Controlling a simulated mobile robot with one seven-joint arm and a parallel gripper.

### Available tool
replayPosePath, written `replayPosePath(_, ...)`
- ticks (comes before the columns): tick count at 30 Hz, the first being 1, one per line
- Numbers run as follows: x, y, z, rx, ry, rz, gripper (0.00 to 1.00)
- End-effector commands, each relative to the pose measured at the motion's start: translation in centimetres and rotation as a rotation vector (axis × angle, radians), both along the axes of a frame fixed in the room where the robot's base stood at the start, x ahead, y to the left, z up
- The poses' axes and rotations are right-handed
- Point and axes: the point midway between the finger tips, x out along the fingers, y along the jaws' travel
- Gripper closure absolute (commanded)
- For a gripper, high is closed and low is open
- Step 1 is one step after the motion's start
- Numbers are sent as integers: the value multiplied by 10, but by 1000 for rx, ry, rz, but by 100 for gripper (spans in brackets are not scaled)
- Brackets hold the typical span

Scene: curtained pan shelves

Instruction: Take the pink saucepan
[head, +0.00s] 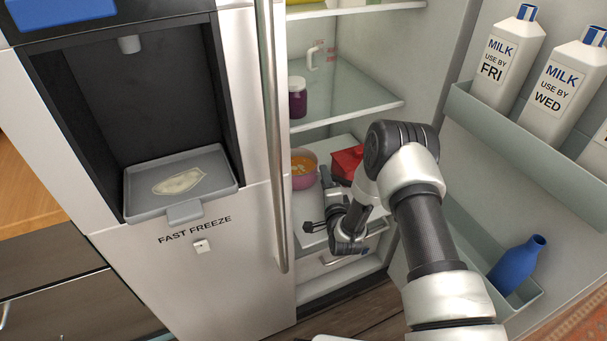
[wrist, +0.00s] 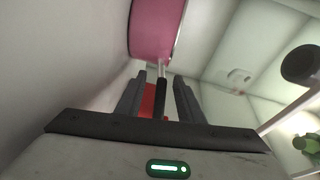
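The pink saucepan (head: 304,171) stands on a lower shelf inside the open fridge, with orange contents. In the wrist view it fills the top middle (wrist: 153,28), and its thin handle (wrist: 162,75) with a dark grip runs down toward my fingers. My gripper (wrist: 158,97) is open, with the handle lined up between its two fingers. I see no finger closed on it, and how far it reaches between them is hard to tell. In the head view my gripper (head: 329,180) is just right of the pan, partly hidden by my own arm.
A red container (head: 347,162) is close to the pan's right. Above is a glass shelf (head: 345,95) with a dark purple jar (head: 297,97). The fridge door at right holds milk bottles (head: 507,58) and a blue bottle (head: 517,264). The freezer door's handle (head: 273,140) stands at left.

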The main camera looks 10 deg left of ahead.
Motion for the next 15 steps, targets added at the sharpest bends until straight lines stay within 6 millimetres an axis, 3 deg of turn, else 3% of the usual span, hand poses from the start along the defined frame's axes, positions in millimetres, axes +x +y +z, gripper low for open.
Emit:
replayPosePath(9, 42, 7, -2, 0, -3, 0, 66)
replayPosePath(15, 51, 10, -1, -1, 0, 0, 66)
